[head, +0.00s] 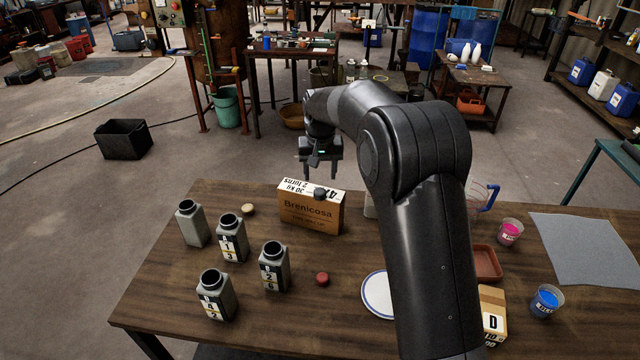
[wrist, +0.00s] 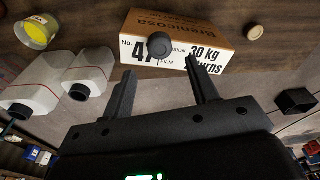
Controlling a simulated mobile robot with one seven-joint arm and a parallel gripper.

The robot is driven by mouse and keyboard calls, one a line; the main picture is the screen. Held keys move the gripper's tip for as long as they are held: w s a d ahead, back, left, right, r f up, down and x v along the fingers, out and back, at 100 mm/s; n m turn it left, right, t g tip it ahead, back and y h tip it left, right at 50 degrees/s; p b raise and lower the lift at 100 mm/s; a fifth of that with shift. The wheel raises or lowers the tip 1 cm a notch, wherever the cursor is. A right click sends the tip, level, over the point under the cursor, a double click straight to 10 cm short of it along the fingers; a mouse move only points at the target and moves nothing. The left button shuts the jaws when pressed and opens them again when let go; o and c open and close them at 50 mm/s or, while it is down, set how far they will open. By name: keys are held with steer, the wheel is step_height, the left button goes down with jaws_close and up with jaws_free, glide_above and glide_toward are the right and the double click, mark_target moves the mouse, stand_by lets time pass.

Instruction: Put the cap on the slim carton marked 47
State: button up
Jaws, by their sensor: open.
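The slim carton (head: 312,216) is a brown box printed Brenicosa, with 47 on its white top. It stands upright near the table's far edge. In the wrist view the carton (wrist: 190,22) shows its white marked face. A dark round cap-like piece (head: 320,193) sits on that top; it also shows in the wrist view (wrist: 160,45). I cannot tell whether it is loose or fixed. My gripper (head: 321,174) hangs just above and behind the carton, open and empty. In the wrist view its fingertips (wrist: 160,68) lie apart, either side of the dark piece.
A beige disc (head: 248,210) lies left of the carton, a red cap (head: 322,279) in front. Several grey open-necked bottles (head: 233,239) stand at left. A white plate (head: 377,294), a tray (head: 486,262) and paint cups (head: 509,232) are at right. My arm hides part of the table.

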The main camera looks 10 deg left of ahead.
mark_target(321, 195)
step_height(321, 195, up, 6)
steer(key=shift+s, duration=0.35)
steer(key=s+d+r+m+t, duration=0.1)
steer(key=s+d+r, duration=0.5)
steer(key=s+d, duration=0.25)
steer(key=s+d+r+t, duration=0.1)
steer(key=s+d+r, duration=0.5)
steer(key=s, duration=0.4)
steer(key=s+d+f+t, duration=0.1)
steer(key=s+d+f, duration=0.2)
steer(key=s, duration=0.7)
steer(key=s+d+f+m+t, duration=0.1)
steer(key=s+d+f, duration=0.2)
steer(key=s+d, duration=0.3)
steer(key=s, duration=0.4)
steer(key=shift+d, duration=0.15)
steer(key=shift+o, duration=0.7)
